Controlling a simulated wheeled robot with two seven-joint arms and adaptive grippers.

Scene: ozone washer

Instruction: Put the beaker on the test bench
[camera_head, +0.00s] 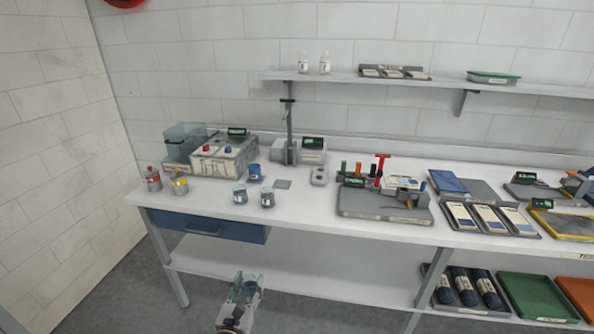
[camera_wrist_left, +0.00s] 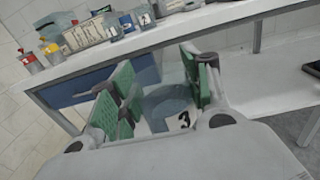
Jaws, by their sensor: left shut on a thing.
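My left gripper (camera_head: 245,285) is low in front of the bench, below the height of its top. In the left wrist view, the green-padded fingers (camera_wrist_left: 160,95) are shut on a clear beaker (camera_wrist_left: 172,108) with blue contents and a label marked 3. The fingers hide part of the beaker. The white test bench (camera_head: 312,210) stands behind and above the gripper. Two labelled beakers stand on it at the left, one at the left (camera_head: 240,194) and one at the right (camera_head: 267,198). My right gripper is not in view.
A blue drawer (camera_head: 210,226) hangs under the bench top, behind the gripper. A lower shelf (camera_head: 320,275) runs below. On the bench, red (camera_head: 152,179) and yellow (camera_head: 179,182) bottles stand far left, and a grey tray (camera_head: 385,207) lies near the middle. Bench top is bare between beakers and tray.

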